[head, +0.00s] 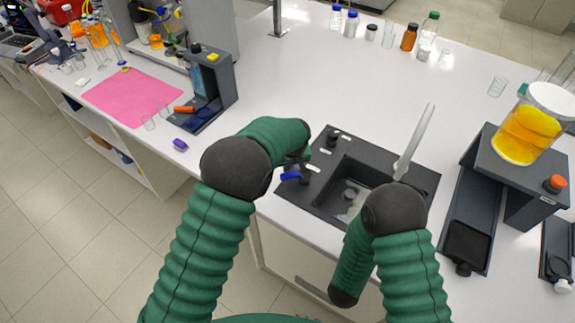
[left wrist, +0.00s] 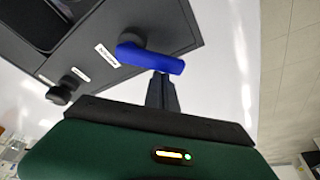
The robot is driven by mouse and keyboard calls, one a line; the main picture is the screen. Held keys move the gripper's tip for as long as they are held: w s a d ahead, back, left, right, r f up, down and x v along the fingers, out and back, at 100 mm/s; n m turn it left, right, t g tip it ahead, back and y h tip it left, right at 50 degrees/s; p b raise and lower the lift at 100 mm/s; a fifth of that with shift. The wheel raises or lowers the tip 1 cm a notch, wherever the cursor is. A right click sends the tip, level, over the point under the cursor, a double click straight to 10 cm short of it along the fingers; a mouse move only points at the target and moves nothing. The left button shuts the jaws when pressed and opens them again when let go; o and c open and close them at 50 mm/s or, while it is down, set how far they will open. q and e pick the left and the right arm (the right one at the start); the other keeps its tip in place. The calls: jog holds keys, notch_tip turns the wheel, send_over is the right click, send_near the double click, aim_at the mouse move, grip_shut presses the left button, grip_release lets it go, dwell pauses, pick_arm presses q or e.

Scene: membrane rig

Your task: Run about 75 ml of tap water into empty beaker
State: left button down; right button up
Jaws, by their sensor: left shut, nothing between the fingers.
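A dark sink unit (head: 424,184) is set into the white bench, with a tall pale grey tap spout (head: 414,143) at its back right. A blue lever (head: 290,176) sits on its left edge; it shows large in the left wrist view (left wrist: 150,60) beside a white label. My left gripper (head: 302,157) is shut and empty near the lever. In the left wrist view its closed fingers (left wrist: 162,90) end close to the lever's free end; I cannot tell whether they touch. My right gripper is not in view; my right arm covers the sink's front. I cannot make out a beaker in the basin.
A grey stand (head: 513,168) with an orange-filled flask (head: 527,130) is right of the sink. A small clear glass vessel (head: 497,87) stands at the back right. A pink mat (head: 130,96) and dark instrument (head: 210,90) are left.

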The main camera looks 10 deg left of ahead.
aim_at(289, 179)
pick_arm(q)
jog(key=shift+s+d+n, duration=0.1)
jog(key=shift+s+n, duration=0.1)
jog(key=shift+n, duration=0.2)
jog(key=shift+s, duration=0.1)
jog(key=shift+s+d, duration=0.35)
jog(key=shift+s, duration=0.5)
jog(key=shift+s+d+n+g+y, duration=0.3)
jog(key=shift+s+d+n, duration=0.2)
jog(key=shift+n, duration=0.5)
jog(key=shift+s+d+f, duration=0.1)
jog(key=shift+s+f, duration=0.05)
